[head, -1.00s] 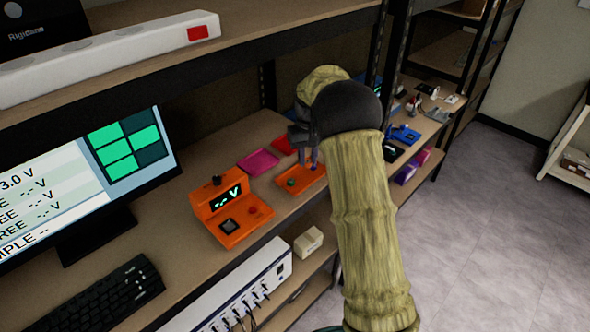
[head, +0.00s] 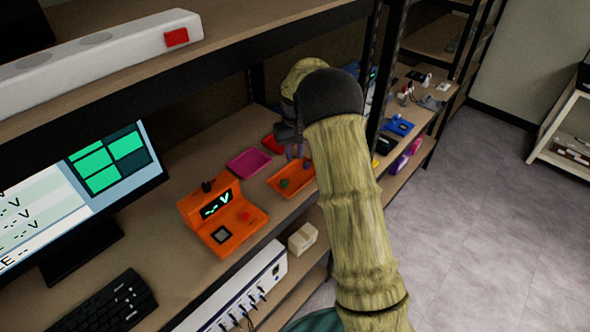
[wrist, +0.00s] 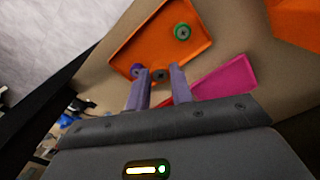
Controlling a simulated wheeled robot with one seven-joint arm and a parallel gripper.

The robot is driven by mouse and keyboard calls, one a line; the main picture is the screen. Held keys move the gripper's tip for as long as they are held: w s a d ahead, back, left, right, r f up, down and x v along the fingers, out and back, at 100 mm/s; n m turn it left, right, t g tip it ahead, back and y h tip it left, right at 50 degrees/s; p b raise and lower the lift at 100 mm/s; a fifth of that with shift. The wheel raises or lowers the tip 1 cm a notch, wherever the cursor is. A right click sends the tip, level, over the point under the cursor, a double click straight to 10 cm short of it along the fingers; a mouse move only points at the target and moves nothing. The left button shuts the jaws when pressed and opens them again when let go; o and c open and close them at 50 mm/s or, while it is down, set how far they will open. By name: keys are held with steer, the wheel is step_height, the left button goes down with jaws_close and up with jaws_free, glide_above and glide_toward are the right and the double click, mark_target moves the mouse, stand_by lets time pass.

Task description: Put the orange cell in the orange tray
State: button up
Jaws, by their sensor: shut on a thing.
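My gripper (wrist: 159,72) is shut on a small round cell (wrist: 158,75) with a grey end, held between its fingertips. Its side colour is hard to tell against the orange behind it. The orange tray (wrist: 150,42) lies under and just beyond the fingertips. In it are a green cell (wrist: 182,32) and a purple-blue cell (wrist: 137,70), the latter close beside one finger. In the head view the gripper (head: 295,153) points down at the back edge of the orange tray (head: 297,178). The held cell cannot be made out there; whether it touches the tray is unclear.
A pink tray (head: 248,163) lies left of the orange tray, and a red tray (head: 270,143) lies behind. An orange meter (head: 215,212) stands on the bench in front. A dark shelf post (head: 388,85) rises right of my arm. The upper shelf overhangs the bench.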

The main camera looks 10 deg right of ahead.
mark_target(296, 156)
steer(key=f, duration=0.3)
steer(key=shift+w+d+p, duration=0.1)
steer(key=shift+d+p, duration=0.2)
steer(key=shift+p, duration=0.05)
steer(key=shift+f, duration=0.1)
step_height(296, 156, down, 4)
steer(key=shift+r+p, duration=0.25)
steer(key=shift+p, duration=0.4)
steer(key=shift+w+f, duration=0.1)
steer(key=shift+w, duration=0.1)
